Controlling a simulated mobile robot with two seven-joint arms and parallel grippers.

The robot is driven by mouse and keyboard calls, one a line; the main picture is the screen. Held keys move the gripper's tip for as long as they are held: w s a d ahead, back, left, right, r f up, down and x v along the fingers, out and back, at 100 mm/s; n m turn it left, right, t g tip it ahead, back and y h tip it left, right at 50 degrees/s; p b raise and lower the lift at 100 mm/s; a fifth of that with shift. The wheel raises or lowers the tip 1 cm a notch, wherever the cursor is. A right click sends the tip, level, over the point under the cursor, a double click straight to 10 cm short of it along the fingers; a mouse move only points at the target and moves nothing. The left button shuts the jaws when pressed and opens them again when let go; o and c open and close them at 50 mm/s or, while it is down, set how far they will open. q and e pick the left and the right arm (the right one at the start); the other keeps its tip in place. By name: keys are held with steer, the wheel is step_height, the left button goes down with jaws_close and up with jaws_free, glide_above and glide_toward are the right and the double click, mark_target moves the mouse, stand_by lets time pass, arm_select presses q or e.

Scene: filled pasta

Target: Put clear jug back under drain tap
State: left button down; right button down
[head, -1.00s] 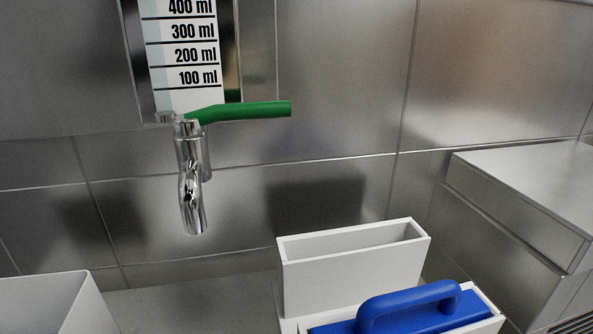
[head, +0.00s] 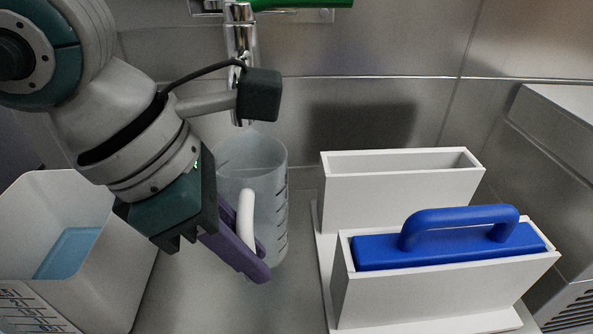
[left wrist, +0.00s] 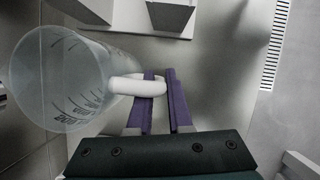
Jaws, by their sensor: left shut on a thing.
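The clear jug (head: 268,190) stands upright under the drain tap (head: 241,45), close to the back wall; I cannot tell whether its base touches the counter. Graduation marks run down its side. My left gripper (head: 252,262) is shut on the jug's white handle (head: 245,220), with its purple fingers on either side. In the left wrist view the jug (left wrist: 62,80) is at the left, and the gripper (left wrist: 160,100) has its fingers around the handle (left wrist: 125,86). The tap's green lever (head: 300,3) shows at the top edge. My right gripper is not seen.
A white container (head: 120,270) with something blue inside stands at the left. A white two-slot holder (head: 400,190) stands right of the jug, with a blue-handled block (head: 460,225) in its front slot. A steel box (head: 560,150) is at the far right.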

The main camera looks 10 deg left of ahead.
arm_select(q)
step_height(320, 180, down, 4)
steer(key=shift+w+b, duration=0.15)
steer(key=shift+b, duration=0.15)
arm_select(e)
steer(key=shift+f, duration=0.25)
arm_select(q)
steer(key=c, duration=0.8)
jaws_free()
steer(key=shift+a, duration=0.1)
steer(key=shift+c, duration=0.2)
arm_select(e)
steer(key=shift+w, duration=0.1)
